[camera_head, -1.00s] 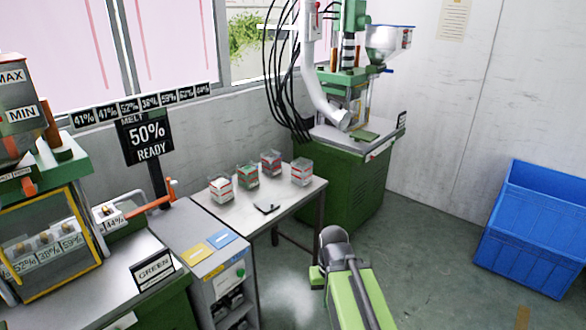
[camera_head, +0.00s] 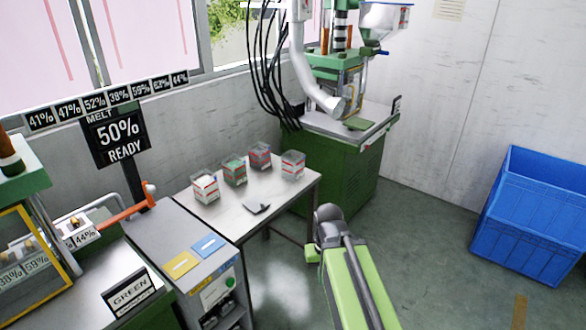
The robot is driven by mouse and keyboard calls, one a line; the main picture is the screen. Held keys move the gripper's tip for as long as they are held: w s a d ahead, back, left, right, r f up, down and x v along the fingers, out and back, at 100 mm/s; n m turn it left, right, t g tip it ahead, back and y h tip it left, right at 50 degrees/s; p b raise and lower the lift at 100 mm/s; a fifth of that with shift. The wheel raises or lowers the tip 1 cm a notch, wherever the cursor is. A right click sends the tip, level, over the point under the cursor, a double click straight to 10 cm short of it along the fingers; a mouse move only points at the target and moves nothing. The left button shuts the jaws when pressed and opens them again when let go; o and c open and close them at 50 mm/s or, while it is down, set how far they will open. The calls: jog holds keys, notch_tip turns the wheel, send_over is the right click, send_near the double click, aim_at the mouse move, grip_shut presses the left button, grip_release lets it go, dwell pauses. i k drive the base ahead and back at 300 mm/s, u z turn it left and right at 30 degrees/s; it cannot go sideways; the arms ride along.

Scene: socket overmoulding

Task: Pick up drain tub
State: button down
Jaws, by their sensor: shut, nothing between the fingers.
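Several small clear tubs stand on the steel side table (camera_head: 228,215): a front left tub (camera_head: 205,188), a tub with green contents (camera_head: 234,171), a back tub (camera_head: 259,155) and a right tub (camera_head: 292,165). Their labels are too small to read, so I cannot tell which, if any, is the drain tub. A large blue bin (camera_head: 530,215) stands on the floor at the right. My green arm rises from the bottom edge, right of the table. Its jaws do not show.
A small dark item (camera_head: 257,208) lies on the table. A grey cabinet (camera_head: 185,250) adjoins the table's left side. A green machine (camera_head: 335,165) stands behind. A sign (camera_head: 122,137) reads "50% READY". Floor is clear between my arm and the blue bin.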

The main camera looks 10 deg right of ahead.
aim_at(292, 161)
jog(key=z, duration=1.2)
jog(key=i, duration=3.15)
jog(key=u, duration=1.95)
jog(key=k, duration=0.15)
jog(key=u, duration=2.45)
